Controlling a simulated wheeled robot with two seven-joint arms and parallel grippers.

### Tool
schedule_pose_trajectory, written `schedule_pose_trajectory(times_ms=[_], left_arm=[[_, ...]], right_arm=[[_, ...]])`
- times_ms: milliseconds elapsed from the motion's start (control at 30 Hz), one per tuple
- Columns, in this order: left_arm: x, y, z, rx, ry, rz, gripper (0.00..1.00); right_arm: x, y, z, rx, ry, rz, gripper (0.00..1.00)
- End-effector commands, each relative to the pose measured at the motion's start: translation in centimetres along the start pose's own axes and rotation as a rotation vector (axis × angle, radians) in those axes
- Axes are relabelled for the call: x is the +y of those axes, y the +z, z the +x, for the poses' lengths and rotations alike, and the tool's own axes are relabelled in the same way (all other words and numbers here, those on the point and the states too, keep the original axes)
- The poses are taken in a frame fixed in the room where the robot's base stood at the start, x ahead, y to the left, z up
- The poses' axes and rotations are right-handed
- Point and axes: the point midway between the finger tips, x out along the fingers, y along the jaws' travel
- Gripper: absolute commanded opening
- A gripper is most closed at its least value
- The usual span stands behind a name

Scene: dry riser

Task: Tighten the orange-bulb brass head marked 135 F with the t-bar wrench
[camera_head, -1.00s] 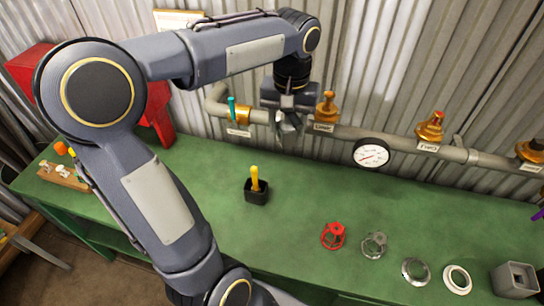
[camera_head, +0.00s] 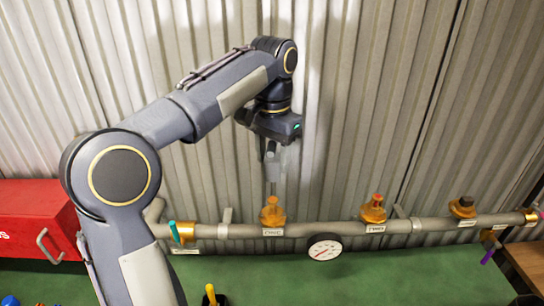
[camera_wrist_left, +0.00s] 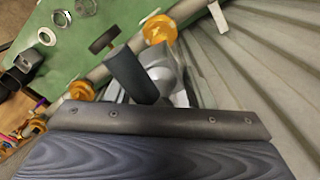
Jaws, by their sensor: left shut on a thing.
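In the head view my left gripper (camera_head: 272,152) points down above the pipe, shut on a grey tool that I take for the t-bar wrench (camera_head: 273,181). In the left wrist view, grey metal (camera_wrist_left: 160,62) shows at the jaws, with a brass head (camera_wrist_left: 160,28) beyond. My right gripper is not in view.
More brass heads (camera_head: 374,210) stand along the grey pipe (camera_head: 345,229) to the right. A round gauge (camera_head: 324,247) hangs below it. A teal-handled valve (camera_head: 182,231) and red box (camera_head: 38,218) are at left. The corrugated wall (camera_head: 350,100) is close behind.

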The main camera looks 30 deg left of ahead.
Motion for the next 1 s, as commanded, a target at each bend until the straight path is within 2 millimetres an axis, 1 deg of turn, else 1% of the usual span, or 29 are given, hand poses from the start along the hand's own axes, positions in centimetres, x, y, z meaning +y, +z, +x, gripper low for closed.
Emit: schedule_pose_trajectory(times_ms=[167,267,700,800,1000], left_arm=[[0.0,0.0,0.6,0.001,0.000,-0.002,0.12],[0.0,0.0,1.2,0.000,0.000,-0.002,0.12],[0.0,0.0,5.1,0.000,0.000,-0.002,0.12],[0.0,0.0,5.5,0.001,0.000,-0.003,0.12],[0.0,0.0,5.6,0.002,0.000,-0.003,0.12]], right_arm=[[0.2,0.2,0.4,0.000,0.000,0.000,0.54],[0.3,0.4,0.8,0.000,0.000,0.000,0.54],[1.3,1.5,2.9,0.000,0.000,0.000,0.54],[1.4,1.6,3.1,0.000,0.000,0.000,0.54],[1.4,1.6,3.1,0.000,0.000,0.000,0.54]])
